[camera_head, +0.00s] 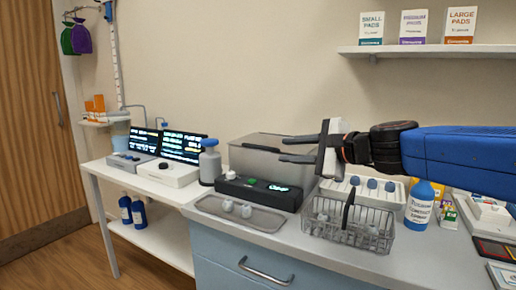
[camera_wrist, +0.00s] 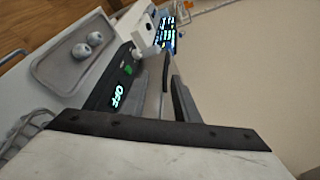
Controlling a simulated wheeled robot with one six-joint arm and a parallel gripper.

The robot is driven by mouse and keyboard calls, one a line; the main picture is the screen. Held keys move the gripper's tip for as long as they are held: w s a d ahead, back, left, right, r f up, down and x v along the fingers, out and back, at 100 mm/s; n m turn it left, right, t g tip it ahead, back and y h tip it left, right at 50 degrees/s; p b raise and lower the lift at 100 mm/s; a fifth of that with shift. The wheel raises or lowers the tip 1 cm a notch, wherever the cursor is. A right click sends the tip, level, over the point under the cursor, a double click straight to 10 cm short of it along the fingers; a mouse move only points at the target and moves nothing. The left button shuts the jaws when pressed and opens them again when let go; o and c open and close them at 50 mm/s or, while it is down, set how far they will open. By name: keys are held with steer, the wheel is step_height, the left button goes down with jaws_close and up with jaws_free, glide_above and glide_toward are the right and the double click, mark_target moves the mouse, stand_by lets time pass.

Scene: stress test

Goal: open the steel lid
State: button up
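The steel lid (camera_head: 268,140) lies flat and closed on a grey steel box (camera_head: 262,164) against the wall in the head view. A black control unit (camera_head: 258,192) with a green button and a lit display stands in front of the box; in the wrist view its display (camera_wrist: 117,96) reads OFF. My gripper (camera_head: 282,149) reaches in from the right at the right part of the box. Its two fingers are apart, one above the other. I cannot tell whether the lid's edge lies between them or whether they touch it.
A tray (camera_head: 207,206) with two small round items lies in front of the control unit. A wire basket (camera_head: 378,241), a white rack (camera_head: 345,188) and a blue bottle (camera_head: 419,203) stand to the right. A grey bottle (camera_head: 209,165) stands left of the box. A shelf (camera_head: 430,50) hangs above.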

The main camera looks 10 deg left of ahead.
mark_target(254, 147)
steer(key=shift+m, duration=0.4)
steer(key=x, duration=1.2)
steer(key=w+r+x, duration=0.1)
steer(key=x, duration=0.5)
steer(key=shift+d+r, duration=0.1)
steer(key=shift+d, duration=0.15)
jaws_close()
